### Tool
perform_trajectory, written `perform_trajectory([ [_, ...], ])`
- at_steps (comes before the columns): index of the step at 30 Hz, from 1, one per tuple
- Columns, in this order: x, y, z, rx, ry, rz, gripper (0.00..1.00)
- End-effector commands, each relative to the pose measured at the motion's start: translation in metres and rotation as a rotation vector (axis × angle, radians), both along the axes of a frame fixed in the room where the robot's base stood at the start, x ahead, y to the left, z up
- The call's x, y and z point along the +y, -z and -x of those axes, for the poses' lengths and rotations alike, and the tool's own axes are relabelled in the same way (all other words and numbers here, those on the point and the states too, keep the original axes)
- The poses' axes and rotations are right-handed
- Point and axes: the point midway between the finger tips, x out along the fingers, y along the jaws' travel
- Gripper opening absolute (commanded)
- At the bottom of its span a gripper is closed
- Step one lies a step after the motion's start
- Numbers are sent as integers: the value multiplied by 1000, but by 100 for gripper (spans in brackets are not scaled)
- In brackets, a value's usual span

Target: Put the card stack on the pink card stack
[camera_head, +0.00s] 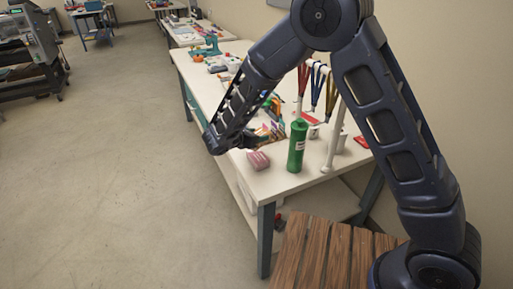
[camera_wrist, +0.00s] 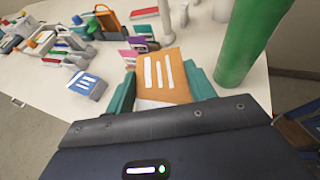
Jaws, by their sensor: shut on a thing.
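My gripper (camera_wrist: 163,90) is shut on an orange card stack (camera_wrist: 178,73) with white stripes, held between its teal fingers. In the head view my gripper reaches over the table's near part, and the held stack is hard to make out there. A magenta card-like thing (camera_wrist: 130,57) shows beyond the held stack.
The green bottle (camera_head: 297,145) stands close on the right, also large in the wrist view (camera_wrist: 252,40). A blue card stack (camera_wrist: 87,84) lies left of my gripper. Lanyards hang on a stand (camera_head: 335,130). Clutter covers the white table (camera_head: 283,184) farther back; its front corner is clear.

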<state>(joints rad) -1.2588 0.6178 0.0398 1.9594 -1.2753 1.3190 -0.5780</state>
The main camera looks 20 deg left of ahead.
Motion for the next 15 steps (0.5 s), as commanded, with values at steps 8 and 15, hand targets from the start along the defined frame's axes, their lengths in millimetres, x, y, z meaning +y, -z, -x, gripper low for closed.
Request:
perform_trajectory([
  [8,0,24,0,-1,-1,1,27],
  [15,0,50,0,0,-1,3,27],
])
